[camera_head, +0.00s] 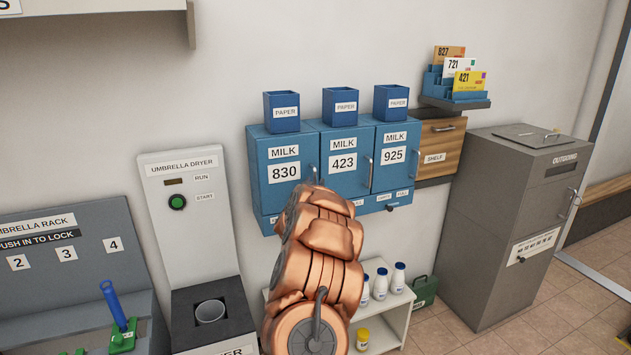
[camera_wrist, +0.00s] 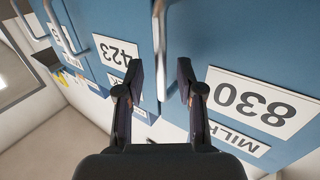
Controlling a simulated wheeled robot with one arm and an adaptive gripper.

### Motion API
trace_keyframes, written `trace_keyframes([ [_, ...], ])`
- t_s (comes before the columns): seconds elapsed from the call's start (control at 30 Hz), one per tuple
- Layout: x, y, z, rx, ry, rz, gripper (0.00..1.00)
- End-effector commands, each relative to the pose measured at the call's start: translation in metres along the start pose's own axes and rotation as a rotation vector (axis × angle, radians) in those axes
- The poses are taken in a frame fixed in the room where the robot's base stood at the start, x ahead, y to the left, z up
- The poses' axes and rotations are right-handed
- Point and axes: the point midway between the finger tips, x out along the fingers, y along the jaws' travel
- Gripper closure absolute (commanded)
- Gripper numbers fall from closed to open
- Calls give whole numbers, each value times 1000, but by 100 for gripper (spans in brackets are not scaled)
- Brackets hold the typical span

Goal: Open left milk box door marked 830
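The blue milk box door marked 830 (camera_head: 285,172) is the left one of three and is closed. In the wrist view, which is upside down, its 830 label (camera_wrist: 262,102) is at right. Its upright metal handle (camera_head: 315,174) is partly behind my arm in the head view. In the wrist view the handle (camera_wrist: 160,30) runs down toward the gap between my fingers. My gripper (camera_wrist: 160,70) is open, with its two dark fingers apart, close to the door front. I cannot tell if they touch the handle. My copper arm hides the gripper in the head view.
Doors 423 (camera_head: 343,162) and 925 (camera_head: 392,155) are closed beside it. Blue paper holders (camera_head: 281,112) stand on top. An umbrella dryer (camera_head: 190,215) is at left. A low white shelf (camera_head: 398,320) with bottles is below. A grey cabinet (camera_head: 510,220) stands at right.

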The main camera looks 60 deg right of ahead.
Motion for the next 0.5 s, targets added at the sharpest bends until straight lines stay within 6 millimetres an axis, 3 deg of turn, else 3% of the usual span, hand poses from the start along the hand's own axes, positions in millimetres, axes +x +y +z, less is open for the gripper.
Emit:
trace_keyframes([
  [0.2,14,0,-2,1,2,0,63],
  [0.5,18,0,-1,1,1,-1,63],
])
